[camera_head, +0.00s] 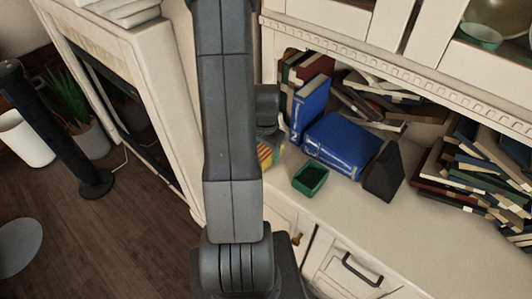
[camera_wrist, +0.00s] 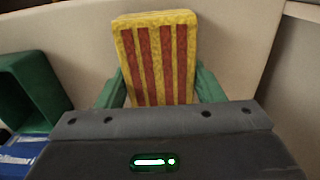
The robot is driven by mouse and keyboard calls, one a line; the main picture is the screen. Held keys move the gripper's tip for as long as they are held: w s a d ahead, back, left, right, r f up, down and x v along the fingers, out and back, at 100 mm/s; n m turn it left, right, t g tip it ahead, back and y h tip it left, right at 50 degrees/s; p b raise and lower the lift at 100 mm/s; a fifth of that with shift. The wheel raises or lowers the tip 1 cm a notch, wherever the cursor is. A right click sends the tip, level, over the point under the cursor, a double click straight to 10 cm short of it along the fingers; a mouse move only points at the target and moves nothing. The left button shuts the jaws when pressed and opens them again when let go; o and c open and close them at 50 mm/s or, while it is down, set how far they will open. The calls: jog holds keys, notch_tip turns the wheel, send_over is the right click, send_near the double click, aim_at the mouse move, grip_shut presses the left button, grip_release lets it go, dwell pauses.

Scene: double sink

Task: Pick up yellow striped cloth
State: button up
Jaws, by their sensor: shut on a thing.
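The yellow cloth with red stripes (camera_wrist: 159,60) stands upright in the middle of the wrist view, between the two green fingers of my gripper (camera_wrist: 158,88). My gripper is shut on it, with a finger touching each side. The lower end of the cloth is hidden behind the gripper body. In the head view, a small part of the striped cloth (camera_head: 266,154) shows just right of my arm, above the cabinet top. The gripper itself is mostly hidden behind my arm there.
A green open box (camera_head: 310,179) sits on the cabinet top (camera_head: 345,210), right of the cloth. Blue books (camera_head: 340,144) and a dark wedge-shaped object (camera_head: 384,173) are beside it. Piled books (camera_head: 475,175) fill the right. The cabinet's front strip is clear.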

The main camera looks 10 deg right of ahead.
aim_at(266, 150)
jog(key=shift+r, duration=5.05)
jog(key=o, duration=0.4)
jog(key=shift+c, duration=1.3)
